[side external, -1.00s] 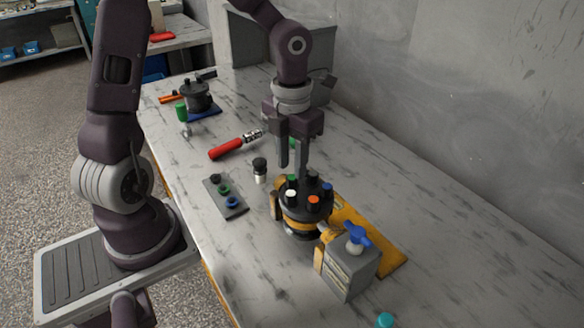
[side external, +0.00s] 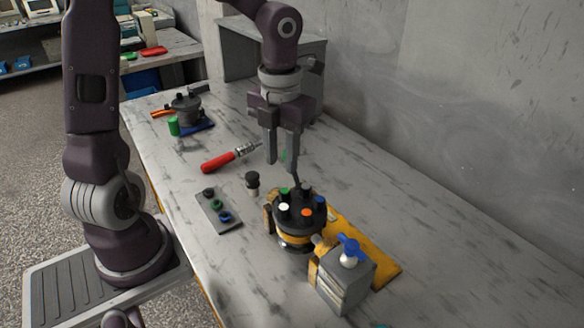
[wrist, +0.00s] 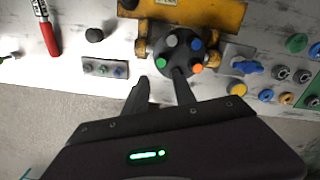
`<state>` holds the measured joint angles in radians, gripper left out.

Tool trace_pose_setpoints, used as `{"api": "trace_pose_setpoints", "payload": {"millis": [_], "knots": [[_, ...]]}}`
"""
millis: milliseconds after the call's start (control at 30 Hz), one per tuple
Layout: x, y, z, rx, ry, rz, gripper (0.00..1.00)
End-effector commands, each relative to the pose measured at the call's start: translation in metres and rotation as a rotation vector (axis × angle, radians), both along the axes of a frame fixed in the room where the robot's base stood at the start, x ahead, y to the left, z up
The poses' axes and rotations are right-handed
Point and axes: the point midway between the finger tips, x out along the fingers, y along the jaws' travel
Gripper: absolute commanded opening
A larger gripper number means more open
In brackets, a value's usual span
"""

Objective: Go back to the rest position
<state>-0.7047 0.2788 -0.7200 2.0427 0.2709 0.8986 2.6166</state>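My gripper (side external: 282,166) hangs above the hydraulic motor, pointing down, with its two fingers apart and nothing seen held between them. In the wrist view my gripper (wrist: 162,88) also shows spread fingers, the motor lying beyond their tips. The motor (side external: 297,232) is a round dark body with a yellow band and several coloured caps: white, orange, green, blue and black. It also shows in the wrist view (wrist: 172,58). It sits by a yellow base plate (side external: 378,262). A thin dark piece shows between one finger and the motor top; I cannot tell what it belongs to.
A grey block with a blue valve handle (side external: 348,250) stands right of the motor. A grey plate with coloured caps (side external: 220,210), a black-topped cylinder (side external: 252,184) and a red-handled tool (side external: 218,163) lie left. A dark pot-like part (side external: 187,108) stands farther back. A wall bounds the right side.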

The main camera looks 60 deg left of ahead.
Motion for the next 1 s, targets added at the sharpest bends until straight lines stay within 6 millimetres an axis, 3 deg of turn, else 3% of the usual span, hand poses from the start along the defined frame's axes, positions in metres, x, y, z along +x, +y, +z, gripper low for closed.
{"api": "trace_pose_setpoints", "payload": {"millis": [67, 233, 367, 500, 600, 700, 1000], "knots": [[-0.014, -0.004, 0.013, 0.056, -0.042, 0.240, 0.32], [-0.061, -0.016, 0.051, 0.049, -0.261, 1.111, 0.32], [-0.099, -0.027, 0.074, -0.174, -0.384, 1.785, 0.32], [-0.131, -0.037, 0.086, -0.483, -0.325, 2.351, 0.32], [-0.145, -0.041, 0.089, -0.628, -0.225, 2.586, 0.32], [-0.150, -0.043, 0.090, -0.690, -0.164, 2.692, 0.32], [-0.150, -0.043, 0.090, -0.696, -0.157, 2.711, 0.32]]}}
